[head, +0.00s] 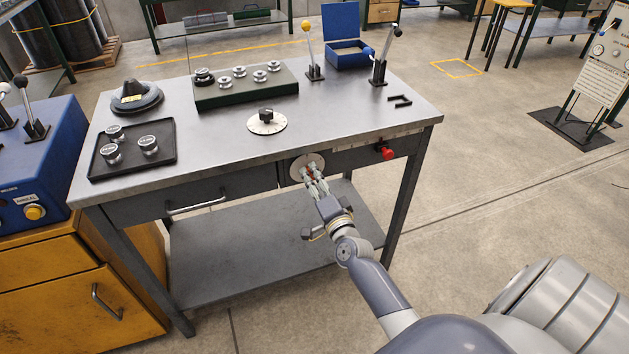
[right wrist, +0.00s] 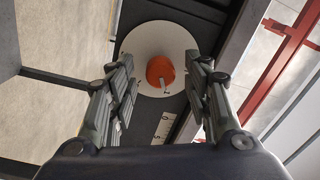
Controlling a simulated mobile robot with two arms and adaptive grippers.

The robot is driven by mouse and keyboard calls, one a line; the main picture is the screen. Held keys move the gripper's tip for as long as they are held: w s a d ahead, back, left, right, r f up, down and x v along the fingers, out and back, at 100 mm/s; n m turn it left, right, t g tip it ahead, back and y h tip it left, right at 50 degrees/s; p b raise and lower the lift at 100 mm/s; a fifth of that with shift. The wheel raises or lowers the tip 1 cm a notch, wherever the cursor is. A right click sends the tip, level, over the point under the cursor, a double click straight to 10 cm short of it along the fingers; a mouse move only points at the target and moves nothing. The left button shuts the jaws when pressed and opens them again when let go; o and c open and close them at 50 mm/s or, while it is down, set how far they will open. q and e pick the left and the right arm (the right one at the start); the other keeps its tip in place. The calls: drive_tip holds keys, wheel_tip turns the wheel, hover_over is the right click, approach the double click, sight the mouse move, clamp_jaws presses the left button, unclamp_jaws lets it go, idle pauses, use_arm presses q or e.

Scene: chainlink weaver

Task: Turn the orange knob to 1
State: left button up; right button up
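The orange knob (right wrist: 160,71) sits in the middle of a round white dial plate (right wrist: 143,42). In the head view the plate (head: 303,160) is on the front face of the workbench, below the top's edge. A pale pointer mark shows at the knob's lower edge, close to a small numeral that looks like 1. My right gripper (head: 315,181) is in front of the plate. In the right wrist view its fingers (right wrist: 160,82) are apart, one on each side of the knob, with visible gaps to it. My left gripper is not in view.
A black knob on a white dial (head: 266,122) is on the bench top (head: 215,125). A red button (head: 385,152) sits on the bench front, right of the plate. A drawer handle (head: 197,205) is to the left. Two levers stand at the back beside a blue box (head: 346,57).

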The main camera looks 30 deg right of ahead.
drive_tip(key=shift+s, duration=0.1)
drive_tip(key=shift+s+a+f, duration=0.1)
drive_tip(key=shift+s, duration=0.2)
drive_tip(key=v, duration=1.1)
drive_tip(key=s+a+f+n+g+y, duration=0.1)
drive_tip(key=s+a+f+n+g, duration=0.25)
drive_tip(key=f, duration=0.75)
drive_tip(key=s+a+f+n+g+y+p, duration=0.1)
drive_tip(key=s+a+f+n+g+y, duration=0.3)
drive_tip(key=f, duration=0.6)
drive_tip(key=s+a+f+n+g+h, duration=0.15)
drive_tip(key=s+f, duration=0.35)
drive_tip(key=f, duration=0.6)
drive_tip(key=s+f+n+g, duration=0.2)
drive_tip(key=s+f, duration=0.3)
drive_tip(key=s, duration=0.4)
drive_tip(key=s+a+f+n+g, duration=0.1)
drive_tip(key=s+f+n+g, duration=0.2)
drive_tip(key=s, duration=0.6)
drive_tip(key=s+a+f+n+g+p, duration=0.1)
drive_tip(key=s+f+n+g, duration=0.2)
drive_tip(key=s+f, duration=0.4)
drive_tip(key=s+n, duration=0.1)
drive_tip(key=s, duration=0.1)
drive_tip(key=shift+s+a+f+n, duration=0.25)
drive_tip(key=shift+s+n, duration=0.05)
